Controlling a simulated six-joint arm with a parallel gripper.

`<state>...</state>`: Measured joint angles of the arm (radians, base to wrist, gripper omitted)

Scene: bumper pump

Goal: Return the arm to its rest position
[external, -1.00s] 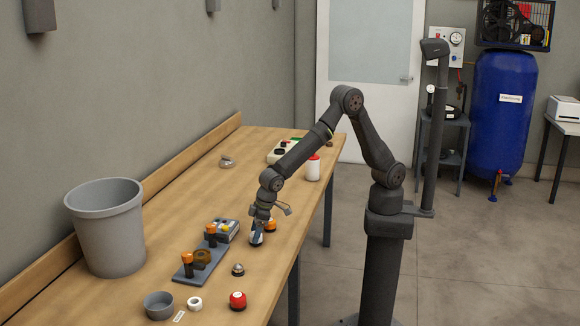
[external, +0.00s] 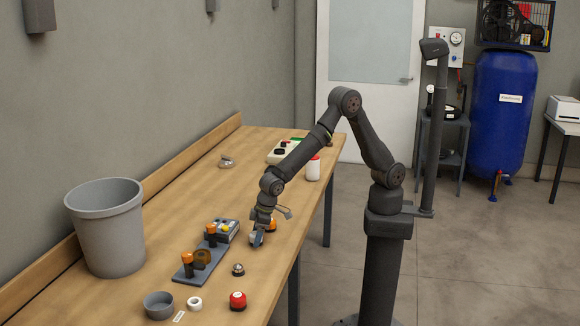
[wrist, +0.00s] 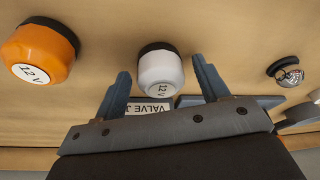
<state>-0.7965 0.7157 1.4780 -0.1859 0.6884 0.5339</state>
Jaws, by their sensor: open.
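My gripper (external: 257,238) hangs low over the right part of the wooden bench, tilted, with its arm (external: 300,155) bent above. In the wrist view its two blue fingers (wrist: 163,88) are spread apart. An orange bumper (wrist: 40,52), also marked "12 V", is left of the fingers there and shows beside my gripper in the external view (external: 271,225). The white bumper is mostly hidden behind my gripper in the external view.
A dark rack with orange-topped parts (external: 188,264) and a grey box with buttons (external: 226,230) lie left of my gripper. A metal dome (external: 238,269), a red button (external: 238,301) and a grey bowl (external: 159,305) are nearer. A white bottle (external: 313,168) stands farther back.

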